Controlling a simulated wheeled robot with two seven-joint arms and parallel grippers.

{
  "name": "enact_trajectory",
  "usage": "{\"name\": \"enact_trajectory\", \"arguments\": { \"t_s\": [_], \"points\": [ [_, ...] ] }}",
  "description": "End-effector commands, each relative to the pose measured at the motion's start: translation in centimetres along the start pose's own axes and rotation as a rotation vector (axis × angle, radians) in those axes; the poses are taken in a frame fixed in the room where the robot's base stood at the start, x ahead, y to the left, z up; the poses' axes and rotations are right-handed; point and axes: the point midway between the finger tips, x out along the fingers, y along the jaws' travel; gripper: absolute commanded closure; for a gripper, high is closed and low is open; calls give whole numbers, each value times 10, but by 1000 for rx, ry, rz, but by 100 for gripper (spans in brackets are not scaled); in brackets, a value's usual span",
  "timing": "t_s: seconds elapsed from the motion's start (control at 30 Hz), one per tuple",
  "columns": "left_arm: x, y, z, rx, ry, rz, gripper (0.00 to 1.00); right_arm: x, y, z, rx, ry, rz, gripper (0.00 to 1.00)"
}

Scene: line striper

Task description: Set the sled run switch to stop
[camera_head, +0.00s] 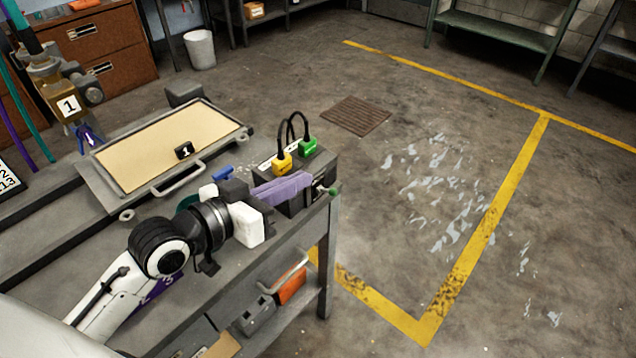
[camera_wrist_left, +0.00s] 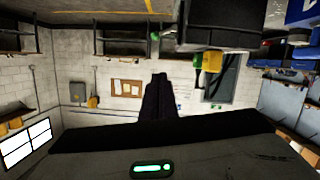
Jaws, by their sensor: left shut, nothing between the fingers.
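A dark control box (camera_head: 318,166) sits at the right end of the bench, with a yellow plug (camera_head: 282,163) and a green plug (camera_head: 307,146) on top. A small lever with a green knob (camera_head: 335,190) sticks out from its front right side; it is likely the run switch. The knob also shows in the left wrist view (camera_wrist_left: 155,36). Any stop or run marking is unreadable. My left gripper (camera_head: 304,182) is shut and empty, its lavender fingers in front of the box, tips near the lever. Contact cannot be told. My right gripper is out of view.
A framed tray with a beige panel (camera_head: 140,171) and a black block marked 1 (camera_head: 184,150) lies on the bench behind my arm. A blue piece (camera_head: 223,172) lies near the box. Open floor with yellow lines (camera_head: 490,235) lies to the right.

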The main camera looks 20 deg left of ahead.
Motion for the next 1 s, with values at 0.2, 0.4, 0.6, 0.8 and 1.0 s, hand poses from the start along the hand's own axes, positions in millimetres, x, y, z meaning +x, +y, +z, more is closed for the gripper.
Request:
{"name": "enact_trajectory", "arguments": {
  "t_s": [0.2, 0.4, 0.6, 0.8, 1.0],
  "points": [
    [30, 0, -1, -1, 1, 0, 100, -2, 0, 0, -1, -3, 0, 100],
    [71, 0, -1, -1, 0, 0, 100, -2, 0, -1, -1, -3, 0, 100],
    [98, 0, 5, 0, -4, -1, 100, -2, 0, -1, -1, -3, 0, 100],
    [88, 0, 30, 0, -4, -1, 100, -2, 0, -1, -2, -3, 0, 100],
    [84, 0, 39, 1, -2, -1, 100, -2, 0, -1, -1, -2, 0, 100]
  ]
}}
